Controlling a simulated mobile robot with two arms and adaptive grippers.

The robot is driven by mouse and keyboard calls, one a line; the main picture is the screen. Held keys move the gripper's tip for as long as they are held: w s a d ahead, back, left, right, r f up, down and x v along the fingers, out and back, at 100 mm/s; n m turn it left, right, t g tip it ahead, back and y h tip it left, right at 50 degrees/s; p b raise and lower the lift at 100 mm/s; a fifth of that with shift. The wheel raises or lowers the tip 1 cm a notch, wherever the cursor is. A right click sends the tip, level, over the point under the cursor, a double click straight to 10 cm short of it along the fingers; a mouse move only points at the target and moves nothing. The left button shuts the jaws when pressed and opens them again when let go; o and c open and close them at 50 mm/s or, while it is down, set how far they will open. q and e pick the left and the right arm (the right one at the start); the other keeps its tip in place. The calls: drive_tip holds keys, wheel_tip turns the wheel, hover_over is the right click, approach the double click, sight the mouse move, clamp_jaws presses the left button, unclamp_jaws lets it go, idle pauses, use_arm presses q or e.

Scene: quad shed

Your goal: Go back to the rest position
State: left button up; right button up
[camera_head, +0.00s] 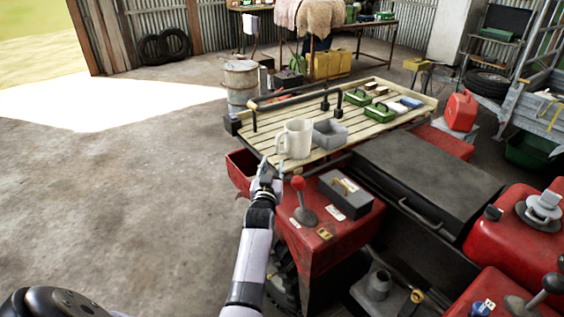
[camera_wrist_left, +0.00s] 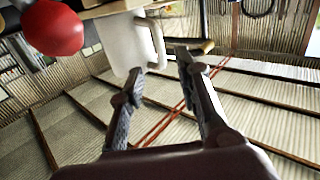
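My left gripper (camera_head: 268,170) is at the near left corner of the slatted wooden rack, close in front of a white mug. In the left wrist view its two fingers (camera_wrist_left: 160,88) stand apart with nothing between them. The white mug (camera_head: 295,138) stands upright on the slatted rack (camera_head: 345,132). In the left wrist view the mug (camera_wrist_left: 127,45) shows beyond the fingertips, apart from them. My right gripper does not show in either view.
A grey tray (camera_head: 330,134) sits beside the mug. A red-knobbed lever (camera_head: 298,183) rises just right of my left gripper. A metal drum (camera_head: 241,80) stands behind. The concrete floor (camera_head: 120,190) on the left is clear.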

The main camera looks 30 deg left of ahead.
use_arm(q)
drive_tip(key=s+d+f+m+g+h, duration=0.2)
drive_tip(key=s+d+f+g+h, duration=0.1)
drive_tip(key=s+d+f, duration=0.4)
drive_tip(key=s+d+f+m+g+h, duration=0.2)
drive_tip(key=s+d+f+m+g, duration=0.15)
drive_tip(key=s, duration=0.65)
drive_tip(key=s+d+f+m+g+h, duration=0.15)
drive_tip(key=s+d, duration=0.25)
drive_tip(key=s, duration=0.4)
drive_tip(key=s+d+g+h, duration=0.1)
drive_tip(key=s+d+g, duration=0.2)
drive_tip(key=s+d, duration=0.35)
drive_tip(key=s+d+f+m+g+h, duration=0.1)
drive_tip(key=s+d+g, duration=0.1)
drive_tip(key=s, duration=0.8)
wheel_tip(320, 180, down, 25)
drive_tip(key=g, duration=0.1)
drive_tip(key=s+a+f+g, duration=0.1)
drive_tip(key=s+a+f, duration=0.1)
drive_tip(key=s+f, duration=1.5)
drive_tip(key=shift+s+a+f+y, duration=0.15)
drive_tip(key=shift+s+a+y, duration=0.2)
drive_tip(key=shift+s, duration=0.05)
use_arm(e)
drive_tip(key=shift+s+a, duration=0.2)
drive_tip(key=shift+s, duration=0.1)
